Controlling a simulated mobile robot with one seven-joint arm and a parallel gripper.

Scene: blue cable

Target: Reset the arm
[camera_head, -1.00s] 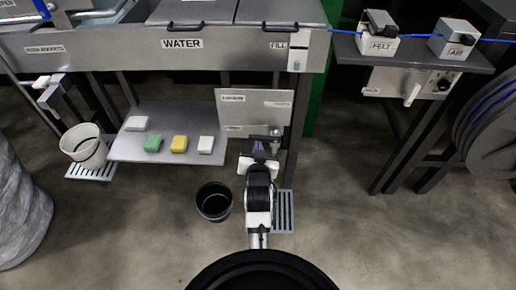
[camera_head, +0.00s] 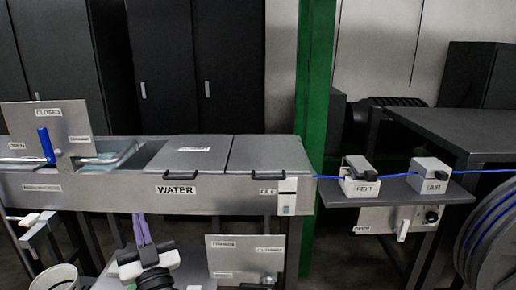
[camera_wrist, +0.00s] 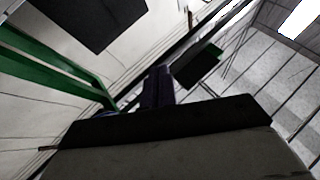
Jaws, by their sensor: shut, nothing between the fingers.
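My gripper (camera_head: 142,230) shows at the lower left in the head view, in front of the water trough (camera_head: 120,193). Its purple fingers point up, are shut together and hold nothing. My arm below it is mostly cut off by the frame edge. In the wrist view the dark fingers (camera_wrist: 158,88) are close together, with walls and a ceiling light behind them. The blue cable (camera_head: 485,171) runs through the FELT box (camera_head: 359,187) and the AIR box (camera_head: 430,184) at the right, apart from my gripper.
The trough has two closed grey lids (camera_head: 192,155) and a blue-handled lever panel (camera_head: 45,140) at the left. A green post (camera_head: 315,100) stands behind it. A grey panel (camera_head: 245,255) is right of my arm. A cable reel (camera_head: 490,235) stands at the far right.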

